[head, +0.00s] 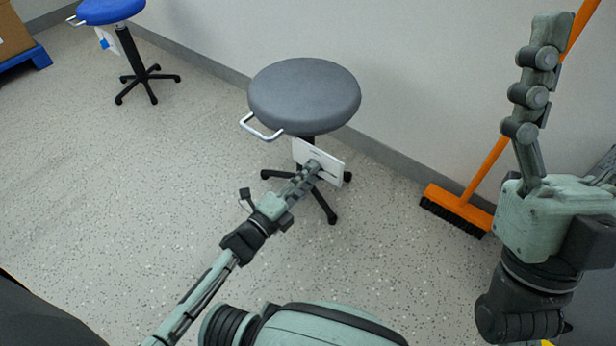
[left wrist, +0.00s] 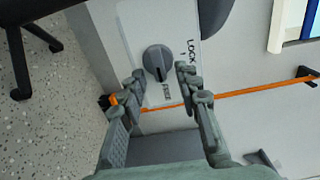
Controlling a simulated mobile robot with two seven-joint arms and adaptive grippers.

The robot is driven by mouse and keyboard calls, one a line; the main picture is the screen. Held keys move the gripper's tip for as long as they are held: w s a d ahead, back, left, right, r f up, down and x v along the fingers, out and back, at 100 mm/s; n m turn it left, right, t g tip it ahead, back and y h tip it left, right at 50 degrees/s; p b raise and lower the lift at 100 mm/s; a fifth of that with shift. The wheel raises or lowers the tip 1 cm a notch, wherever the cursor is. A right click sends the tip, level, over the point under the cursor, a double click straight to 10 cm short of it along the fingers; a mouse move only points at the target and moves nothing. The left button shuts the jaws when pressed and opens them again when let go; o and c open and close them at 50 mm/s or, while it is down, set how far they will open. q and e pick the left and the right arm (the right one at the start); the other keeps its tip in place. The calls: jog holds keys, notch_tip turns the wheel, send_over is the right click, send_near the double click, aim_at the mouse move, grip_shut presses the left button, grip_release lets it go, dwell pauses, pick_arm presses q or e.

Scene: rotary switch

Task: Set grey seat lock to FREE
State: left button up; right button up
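The grey stool (head: 304,92) has a round seat and a metal loop handle. A white panel (head: 330,160) is below its seat. In the left wrist view the panel carries a round dark grey knob (left wrist: 158,62) with a raised ridge. LOCK (left wrist: 184,50) is printed to its right and FREE (left wrist: 166,92) below it. The ridge runs roughly up-down; which end is the pointer is hard to tell. My left gripper (head: 312,167) is in front of the panel, its fingers (left wrist: 160,78) apart with the knob's lower part between them; contact is unclear. My right gripper (head: 545,60) is raised, seen side-on, away from the stool.
An orange broom (head: 460,208) leans on the wall right of the stool. A blue stool (head: 110,12) with a hanging tag stands at the back left, near a cardboard box (head: 12,30) on a blue base. The speckled floor left of the grey stool is clear.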

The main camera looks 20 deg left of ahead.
pick_arm(q)
jog(key=v, duration=1.1)
jog(key=shift+s+a, duration=0.15)
jog(key=shift+s, duration=0.25)
